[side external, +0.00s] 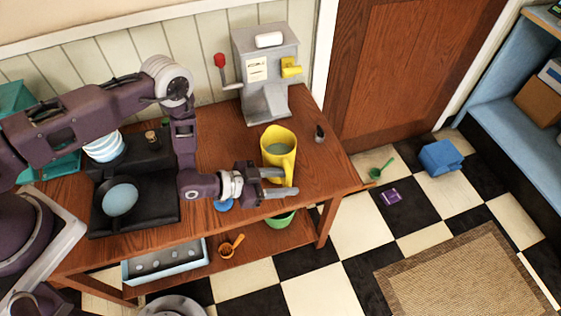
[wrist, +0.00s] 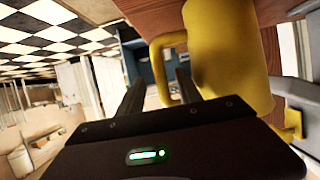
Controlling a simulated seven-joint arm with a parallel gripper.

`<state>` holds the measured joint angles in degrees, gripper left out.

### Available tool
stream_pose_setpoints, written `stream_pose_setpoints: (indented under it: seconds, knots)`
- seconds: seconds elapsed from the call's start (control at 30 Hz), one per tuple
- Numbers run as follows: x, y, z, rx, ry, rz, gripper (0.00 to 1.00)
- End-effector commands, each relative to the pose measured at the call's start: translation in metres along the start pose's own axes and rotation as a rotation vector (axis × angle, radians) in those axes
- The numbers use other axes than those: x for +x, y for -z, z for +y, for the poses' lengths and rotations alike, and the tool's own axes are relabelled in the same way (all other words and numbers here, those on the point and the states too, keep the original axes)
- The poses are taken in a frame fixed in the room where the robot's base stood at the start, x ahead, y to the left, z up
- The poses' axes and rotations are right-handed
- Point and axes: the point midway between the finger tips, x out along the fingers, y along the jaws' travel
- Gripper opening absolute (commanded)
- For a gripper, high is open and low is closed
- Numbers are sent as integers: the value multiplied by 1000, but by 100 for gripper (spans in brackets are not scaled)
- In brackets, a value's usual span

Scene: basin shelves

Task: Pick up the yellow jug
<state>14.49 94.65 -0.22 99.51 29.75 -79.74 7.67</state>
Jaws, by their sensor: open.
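The yellow jug (side external: 279,146) stands upright on the wooden table, in front of the grey machine. Its handle faces the front of the table, toward my gripper. My gripper (side external: 284,183) is open, with its fingers pointing right, at the near side of the jug by the handle. In the wrist view the jug (wrist: 232,60) fills the upper right, and its handle (wrist: 170,65) shows just beyond and between the fingers of my gripper (wrist: 160,88). I cannot tell whether the fingers touch the handle.
A grey machine (side external: 266,70) with a red-knobbed lever and yellow tap stands behind the jug. A small dark object (side external: 320,133) lies right of the jug. A black appliance (side external: 135,185) is at left. The wooden table (side external: 325,165) has clear room at its right end.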

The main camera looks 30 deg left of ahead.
Motion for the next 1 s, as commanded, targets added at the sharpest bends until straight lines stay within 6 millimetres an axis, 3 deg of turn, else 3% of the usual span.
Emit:
stream_pose_setpoints:
  seconds: [0.2, 0.47, 0.7, 1.0]
  knots:
    - [39, -3, -2, 3, -1, 0, 42]
    - [46, -3, -2, 1, 1, -3, 42]
    - [46, -3, -3, 1, 1, -3, 0]
    - [46, -3, -3, 1, 1, -3, 0]
